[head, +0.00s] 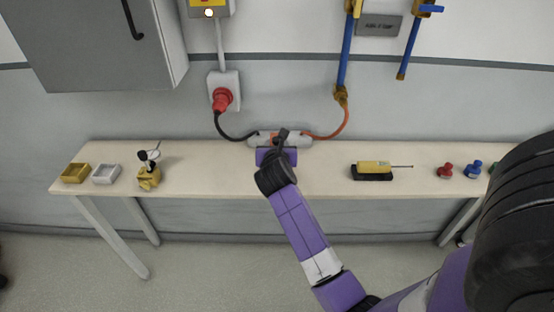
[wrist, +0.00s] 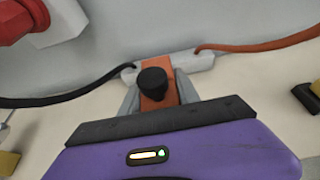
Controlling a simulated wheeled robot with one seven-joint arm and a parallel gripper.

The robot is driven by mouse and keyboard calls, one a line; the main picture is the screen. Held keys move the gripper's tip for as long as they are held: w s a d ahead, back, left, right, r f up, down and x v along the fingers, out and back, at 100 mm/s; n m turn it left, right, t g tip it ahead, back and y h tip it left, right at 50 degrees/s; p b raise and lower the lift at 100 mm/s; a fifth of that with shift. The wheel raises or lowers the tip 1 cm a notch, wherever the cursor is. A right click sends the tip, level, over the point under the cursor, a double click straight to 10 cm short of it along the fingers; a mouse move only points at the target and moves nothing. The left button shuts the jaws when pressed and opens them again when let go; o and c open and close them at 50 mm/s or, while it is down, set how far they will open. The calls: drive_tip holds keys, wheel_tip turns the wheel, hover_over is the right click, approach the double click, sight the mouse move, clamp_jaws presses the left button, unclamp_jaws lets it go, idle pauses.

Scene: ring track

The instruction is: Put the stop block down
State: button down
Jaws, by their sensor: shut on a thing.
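The stop block appears to be the orange piece with a black round knob (wrist: 155,95) in the wrist view. My gripper (wrist: 158,88) has a grey finger on each side of it and is shut on it. In the head view my gripper (head: 281,146) is over the back middle of the table, in front of a long grey housing (head: 300,139). My wrist hides most of the block there. The housing lies behind the block in the wrist view, and I cannot tell whether they touch or whether the block rests on the table.
The pale table (head: 220,177) is bare on both sides of my gripper. A black cable (head: 232,133) and an orange hose (head: 335,130) run to the housing. A yellow tool (head: 374,166) lies right; two small trays (head: 105,174) and a yellow holder (head: 148,179) stand left.

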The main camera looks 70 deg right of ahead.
drive_tip(key=shift+f+b, duration=0.4)
drive_tip(key=shift+f, duration=2.1)
drive_tip(key=shift+f, duration=0.1)
drive_tip(key=c, duration=0.9)
unclamp_jaws()
drive_tip(key=shift+f, duration=0.15)
